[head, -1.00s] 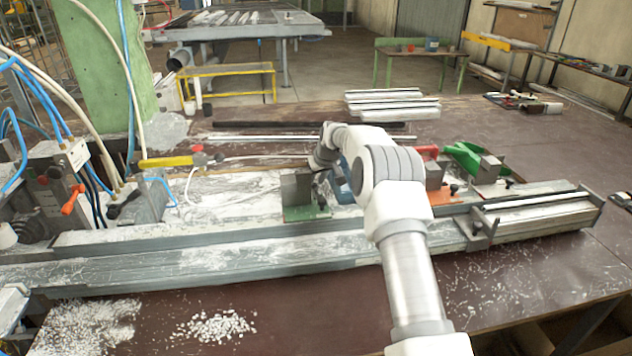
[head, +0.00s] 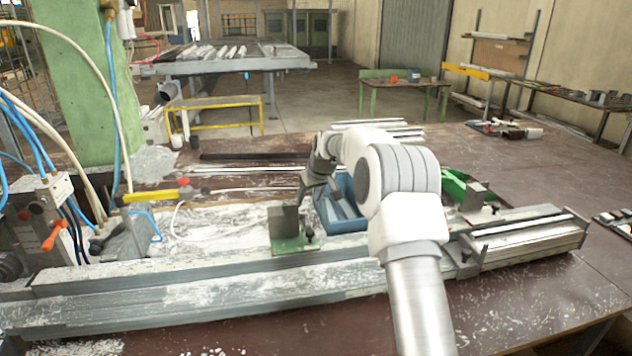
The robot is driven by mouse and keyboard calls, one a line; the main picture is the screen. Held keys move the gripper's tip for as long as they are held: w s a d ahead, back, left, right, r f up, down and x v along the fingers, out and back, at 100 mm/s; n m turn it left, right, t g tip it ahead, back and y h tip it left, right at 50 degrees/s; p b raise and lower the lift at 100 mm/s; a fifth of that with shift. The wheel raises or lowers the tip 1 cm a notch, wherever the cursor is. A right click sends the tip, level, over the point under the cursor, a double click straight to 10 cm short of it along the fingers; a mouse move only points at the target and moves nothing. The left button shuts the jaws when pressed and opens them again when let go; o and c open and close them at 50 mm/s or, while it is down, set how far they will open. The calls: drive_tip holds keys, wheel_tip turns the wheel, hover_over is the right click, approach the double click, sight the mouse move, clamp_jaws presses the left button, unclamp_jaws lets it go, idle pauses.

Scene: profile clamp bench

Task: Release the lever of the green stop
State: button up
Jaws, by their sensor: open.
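A grey block on a green base (head: 296,243), with a small black knob, stands left of centre behind the long rail; I cannot make out a lever on it. Further right, past my arm, a raised green lever (head: 455,186) stands beside another grey block (head: 475,196) on a greenish base. I cannot tell from the picture alone which one is the green stop. My gripper (head: 318,192) is open and points down, above and just right of the left block, in front of a blue bin. Its fingertips are small, and contact is unclear.
The blue bin (head: 342,212) stands behind the rail (head: 200,291), partly covered by my arm. Hoses and a valve unit with an orange handle (head: 55,236) crowd the left. White profiles (head: 380,128) lie behind. The tabletop at right (head: 570,190) is mostly clear.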

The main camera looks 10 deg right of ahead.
drive_tip(key=v, duration=0.9)
drive_tip(key=shift+r, duration=0.15)
